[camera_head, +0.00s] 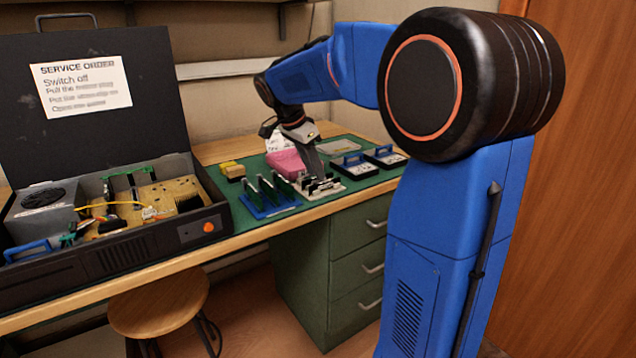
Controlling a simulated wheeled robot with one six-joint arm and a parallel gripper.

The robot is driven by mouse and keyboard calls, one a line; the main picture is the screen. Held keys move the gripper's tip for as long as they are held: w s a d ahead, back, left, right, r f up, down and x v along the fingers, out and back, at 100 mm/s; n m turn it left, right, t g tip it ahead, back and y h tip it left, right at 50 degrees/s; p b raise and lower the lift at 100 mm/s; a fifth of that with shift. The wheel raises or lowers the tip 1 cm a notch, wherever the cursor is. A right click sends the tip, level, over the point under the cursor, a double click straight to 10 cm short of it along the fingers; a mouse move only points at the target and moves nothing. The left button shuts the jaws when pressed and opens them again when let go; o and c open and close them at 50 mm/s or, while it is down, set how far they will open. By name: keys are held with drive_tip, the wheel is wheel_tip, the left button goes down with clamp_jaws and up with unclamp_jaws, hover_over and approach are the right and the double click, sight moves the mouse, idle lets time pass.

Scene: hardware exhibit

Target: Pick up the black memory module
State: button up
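My gripper (312,160) points down over the green mat, just above a pale rack (325,190) holding several small dark upright pieces (316,183). One of these may be the black memory module, but they are too small to tell apart. The gripper's fingertips are small and partly lost against the dark pieces, so I cannot tell whether they are open or shut, or touch anything. Left of it, a blue rack (258,210) holds several green upright boards (268,189).
An open black case (130,245) with electronics inside stands on the left of the bench. A stool (160,303) stands in front.

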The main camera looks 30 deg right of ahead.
sight(313, 180)
drive_tip(key=shift+x, duration=1)
drive_tip(key=shift+f, duration=0.25)
clamp_jaws()
